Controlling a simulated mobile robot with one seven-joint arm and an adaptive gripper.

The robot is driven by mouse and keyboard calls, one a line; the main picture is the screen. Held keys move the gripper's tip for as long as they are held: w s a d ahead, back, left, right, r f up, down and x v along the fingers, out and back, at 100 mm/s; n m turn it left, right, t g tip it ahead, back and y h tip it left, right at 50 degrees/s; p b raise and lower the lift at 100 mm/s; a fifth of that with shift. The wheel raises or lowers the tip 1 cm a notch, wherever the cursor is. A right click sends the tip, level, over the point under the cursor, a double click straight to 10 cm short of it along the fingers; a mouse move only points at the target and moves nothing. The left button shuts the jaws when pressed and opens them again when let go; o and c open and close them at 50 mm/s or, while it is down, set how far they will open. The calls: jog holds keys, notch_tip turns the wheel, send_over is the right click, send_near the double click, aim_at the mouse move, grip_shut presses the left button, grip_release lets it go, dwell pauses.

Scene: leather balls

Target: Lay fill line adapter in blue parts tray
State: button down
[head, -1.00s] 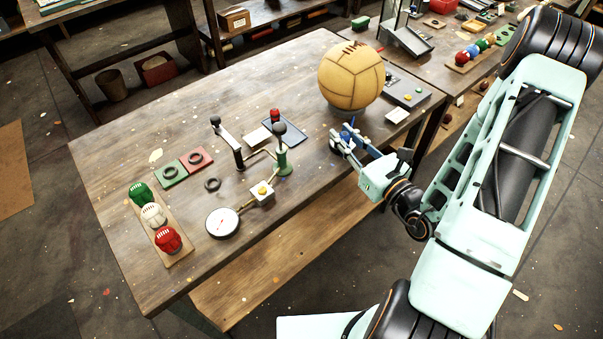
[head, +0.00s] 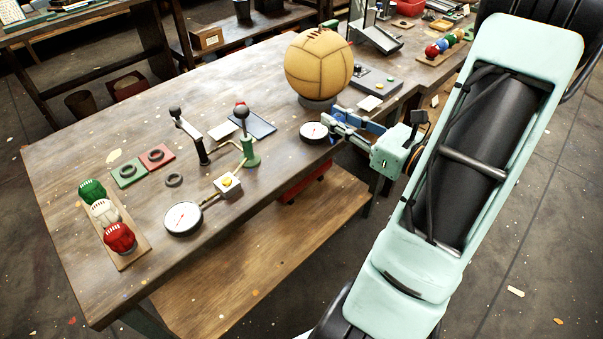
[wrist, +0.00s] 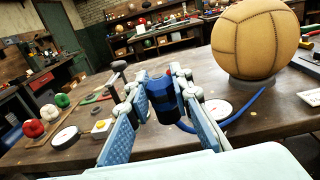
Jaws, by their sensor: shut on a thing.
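My gripper (head: 338,122) is shut on a dark blue cylindrical piece, which I take as the fill line adapter (wrist: 161,99). The adapter stands about upright between the finger pads in the wrist view. A thin blue hose (wrist: 238,124) curves off to the right behind the right finger. In the head view the gripper is at the table's front edge, just right of a white dial gauge (head: 314,131) and below the ball. The adapter is hard to tell from the fingers there. The blue parts tray (head: 262,127) lies flat farther left, behind the green lever stand; the stand partly hides it.
The large tan leather ball (head: 319,66) sits on a dark base near the gripper. The green lever stand (head: 250,152), a black lever (head: 202,152) and another gauge (head: 183,218) stand to the left. Small balls fill a wooden rack (head: 130,250). The table's back left is clear.

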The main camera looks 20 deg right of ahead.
jog(key=shift+h, duration=0.3)
jog(key=w+a+f+b, duration=0.1)
jog(key=w+f, duration=0.1)
jog(key=f, duration=0.1)
jog(key=w+a+f, duration=0.1)
jog(key=w+f, duration=0.2)
jog(key=w+a+f+b, duration=0.1)
jog(key=w+f, duration=0.2)
jog(key=shift+w+a+f+b, duration=0.1)
jog(key=shift+a+b, duration=0.25)
jog(key=shift+a, duration=0.05)
jog(key=f, duration=0.1)
jog(key=w+f, duration=0.1)
jog(key=f, duration=0.1)
jog(key=shift+a+f+b, duration=0.2)
jog(key=shift+f+b, duration=0.05)
jog(key=shift+b, duration=0.05)
jog(key=shift+s+f, duration=0.1)
jog(key=shift+f, duration=0.25)
jog(key=shift+f, duration=0.2)
jog(key=c, duration=1.7)
grip_release()
jog(key=shift+c, duration=0.2)
